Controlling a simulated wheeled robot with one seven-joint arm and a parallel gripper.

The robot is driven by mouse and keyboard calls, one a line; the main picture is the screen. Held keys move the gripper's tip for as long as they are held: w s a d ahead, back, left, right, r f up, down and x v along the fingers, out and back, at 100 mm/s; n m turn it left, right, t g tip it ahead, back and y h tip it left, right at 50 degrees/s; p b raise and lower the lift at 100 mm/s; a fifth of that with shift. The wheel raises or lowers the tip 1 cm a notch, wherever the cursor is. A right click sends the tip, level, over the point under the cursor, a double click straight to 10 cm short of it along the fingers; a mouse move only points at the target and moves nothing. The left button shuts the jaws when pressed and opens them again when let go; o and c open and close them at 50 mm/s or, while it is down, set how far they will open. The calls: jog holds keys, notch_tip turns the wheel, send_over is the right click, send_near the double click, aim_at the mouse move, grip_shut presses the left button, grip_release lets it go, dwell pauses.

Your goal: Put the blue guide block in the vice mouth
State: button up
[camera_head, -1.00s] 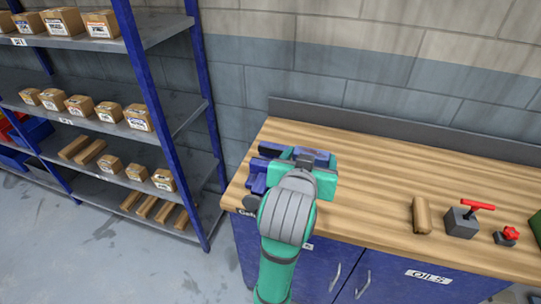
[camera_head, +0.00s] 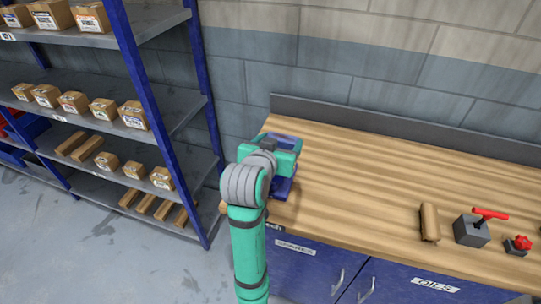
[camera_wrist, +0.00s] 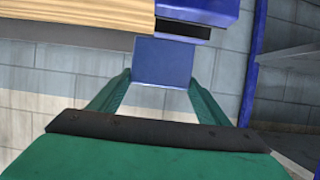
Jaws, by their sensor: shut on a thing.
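My gripper (camera_wrist: 162,84) is shut on the blue guide block (camera_wrist: 163,62), a flat-faced block held between its two green fingers. The blue vice (camera_wrist: 205,9) is at the top of the wrist view, with a dark slot (camera_wrist: 184,30) along its edge. The block's upper edge lies close to that slot; I cannot tell whether they touch. In the head view my gripper (camera_head: 270,157) is over the blue vice (camera_head: 284,188) at the bench's left end. My arm hides most of the vice and the block there.
The wooden bench top (camera_head: 360,180) is clear in the middle. A blue-post shelf (camera_head: 160,110) with boxes is at left.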

jog(key=f, duration=0.1)
jog(key=w+a+f, duration=0.2)
jog(key=f, duration=0.1)
jog(key=shift+w+a+f, duration=0.1)
jog(key=shift+w+a, duration=0.05)
jog(key=shift+a, duration=0.05)
jog(key=shift+w+a+f, duration=0.1)
jog(key=shift+w+f, duration=0.05)
jog(key=shift+f, duration=1.5)
jog(key=shift+f, duration=0.1)
jog(key=o, duration=1.6)
jog(key=shift+f, duration=0.1)
jog(key=shift+r, duration=0.2)
jog(key=v, duration=1.2)
